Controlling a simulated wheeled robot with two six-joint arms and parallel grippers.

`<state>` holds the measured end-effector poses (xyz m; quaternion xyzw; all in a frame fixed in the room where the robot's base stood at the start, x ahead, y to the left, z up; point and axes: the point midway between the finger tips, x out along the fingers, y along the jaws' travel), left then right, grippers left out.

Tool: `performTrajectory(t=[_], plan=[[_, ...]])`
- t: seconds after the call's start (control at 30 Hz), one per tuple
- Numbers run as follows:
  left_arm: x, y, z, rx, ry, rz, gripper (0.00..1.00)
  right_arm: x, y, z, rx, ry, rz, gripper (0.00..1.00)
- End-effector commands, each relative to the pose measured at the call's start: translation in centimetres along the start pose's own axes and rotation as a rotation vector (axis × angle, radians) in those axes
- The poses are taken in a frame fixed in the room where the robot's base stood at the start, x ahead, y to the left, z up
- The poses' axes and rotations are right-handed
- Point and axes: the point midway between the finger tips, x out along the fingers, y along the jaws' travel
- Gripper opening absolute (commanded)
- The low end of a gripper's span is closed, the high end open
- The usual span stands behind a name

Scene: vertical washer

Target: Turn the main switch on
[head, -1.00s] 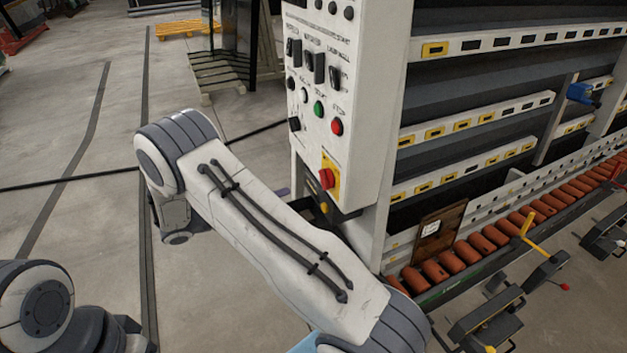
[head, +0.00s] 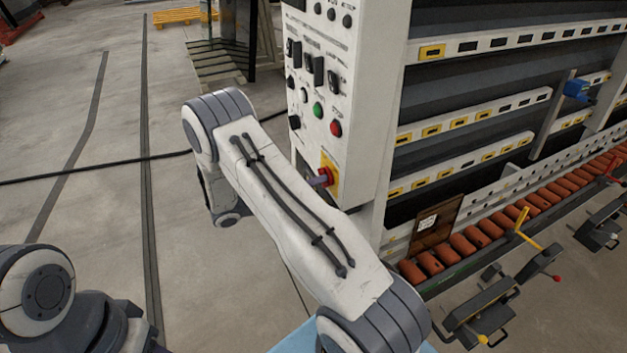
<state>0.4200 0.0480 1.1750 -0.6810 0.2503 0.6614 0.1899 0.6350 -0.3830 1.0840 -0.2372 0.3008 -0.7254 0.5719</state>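The main switch (head: 328,174) is a red knob on a yellow plate, low on the front of the white control panel. My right arm reaches in from the bottom and bends at an elbow left of the panel. Only a grey-purple finger end of my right gripper (head: 317,181) shows past the forearm. It is at the left side of the red knob and looks close to or touching it; I cannot tell which. The rest of that gripper is hidden behind my arm. My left gripper is out of view; only part of the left arm shows at lower left.
The control panel (head: 365,100) carries black selector switches, a green button (head: 318,110) and a red button (head: 336,128) above the main switch. To the right are the washer's rails and a row of orange rollers (head: 490,228). Open floor lies left.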

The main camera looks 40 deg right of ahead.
Motion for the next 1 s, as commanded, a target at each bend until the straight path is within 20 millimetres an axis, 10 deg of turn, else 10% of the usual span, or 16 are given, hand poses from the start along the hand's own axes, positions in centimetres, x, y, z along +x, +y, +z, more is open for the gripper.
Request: performTrajectory(t=[0.1, 1.0], plan=[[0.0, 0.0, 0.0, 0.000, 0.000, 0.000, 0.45, 0.0, 0.0, 0.0, 0.000, 0.000, 0.000, 0.00], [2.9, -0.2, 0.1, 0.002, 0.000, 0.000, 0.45, -0.1, 0.2, -0.1, 0.417, 0.000, 0.000, 0.00]])
